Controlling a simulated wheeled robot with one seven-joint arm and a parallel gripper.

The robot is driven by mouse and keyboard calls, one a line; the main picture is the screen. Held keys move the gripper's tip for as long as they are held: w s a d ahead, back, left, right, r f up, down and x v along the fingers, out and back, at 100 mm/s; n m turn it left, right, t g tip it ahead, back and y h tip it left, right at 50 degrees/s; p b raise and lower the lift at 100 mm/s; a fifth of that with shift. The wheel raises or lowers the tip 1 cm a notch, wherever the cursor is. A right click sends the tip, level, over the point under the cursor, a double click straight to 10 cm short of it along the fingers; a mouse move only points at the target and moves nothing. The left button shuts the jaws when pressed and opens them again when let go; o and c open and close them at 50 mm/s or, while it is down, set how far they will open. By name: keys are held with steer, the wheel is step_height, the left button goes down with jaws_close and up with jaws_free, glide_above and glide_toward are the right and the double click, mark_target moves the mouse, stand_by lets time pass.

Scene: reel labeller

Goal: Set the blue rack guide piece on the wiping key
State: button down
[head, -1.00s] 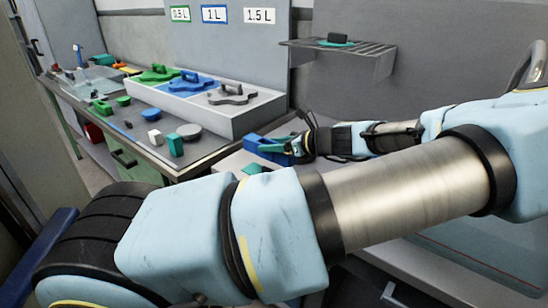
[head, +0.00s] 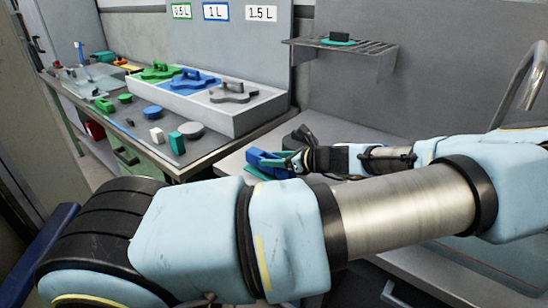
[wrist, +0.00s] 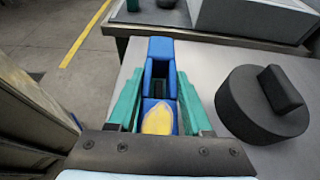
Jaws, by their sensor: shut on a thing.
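My gripper (head: 291,163) has teal fingers and is shut on a blue blocky piece (head: 262,158), which I take as the blue rack guide piece. In the wrist view the piece (wrist: 160,48) lies between the fingers, with a raised far end and a yellow oval patch near me. The gripper is over the pale bench top, near its left edge. A dark round piece with an upright tab (wrist: 262,105) stands on the bench to the right in the wrist view, apart from the gripper. I cannot tell whether this is the wiping key.
A pale tray (head: 240,120) on the left bench holds green, blue and grey shaped pieces. Small blocks and discs lie in front of it. A wall shelf (head: 375,50) carries a dark block on a teal disc. Bare bench surrounds the dark round piece.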

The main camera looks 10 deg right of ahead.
steer(key=shift+c, duration=1.6)
jaws_free()
